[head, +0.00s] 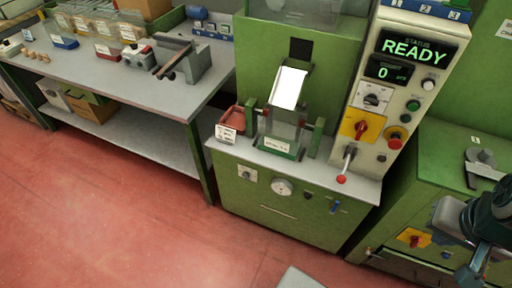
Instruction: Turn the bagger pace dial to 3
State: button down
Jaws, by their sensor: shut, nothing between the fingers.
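The control panel (379,142) on the green machine carries a READY display, a counter reading 0, and a dark rotary knob on a pale plate (372,99). Another small knob on a pale plate (247,174) sits on the cabinet front, left of a round white gauge (283,187). The labels are too small to read, so I cannot tell which knob is the bagger pace dial or where it points. My gripper (472,272) is at the lower right, in front of the right green cabinet, shut and empty, apart from both knobs.
A grey workbench (130,85) stands left. Red floor (120,220) is open in front.

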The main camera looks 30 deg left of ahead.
aim_at(245, 175)
jog(key=u, duration=1.25)
jog(key=k, duration=1.05)
jog(key=u, duration=0.4)
jog(key=i, duration=1.5)
jog(key=z, duration=0.6)
